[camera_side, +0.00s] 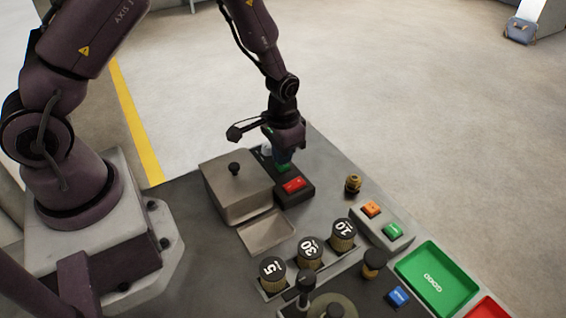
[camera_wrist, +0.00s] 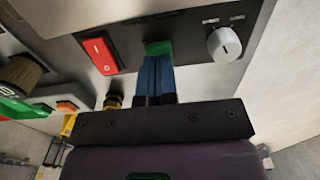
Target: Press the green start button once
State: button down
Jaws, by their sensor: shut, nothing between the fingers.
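A green button (camera_wrist: 158,47) sits on a dark control box, between a red rocker (camera_wrist: 100,55) and a white knob (camera_wrist: 224,44) in the wrist view. My gripper (camera_wrist: 156,60) is shut and empty, its blue fingers pointing at this green button. The fingertips overlap the button's near edge in the picture; I cannot tell whether they touch it. In the side view my gripper (camera_side: 283,163) is over the box just behind the red rocker (camera_side: 293,185), and largely hides the green button. Another green button (camera_side: 392,231) sits beside an orange one on a pale box.
A lidded grey box (camera_side: 236,190) with a black knob stands close left of the control box. Weights marked 5, 30 and 20 (camera_side: 342,235) stand in front. A green tray (camera_side: 437,278) and a red tray (camera_side: 488,308) lie at the right front.

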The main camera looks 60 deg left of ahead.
jog(key=shift+f, duration=0.5)
notch_tip(320, 180, up, 12)
dwell(1.5)
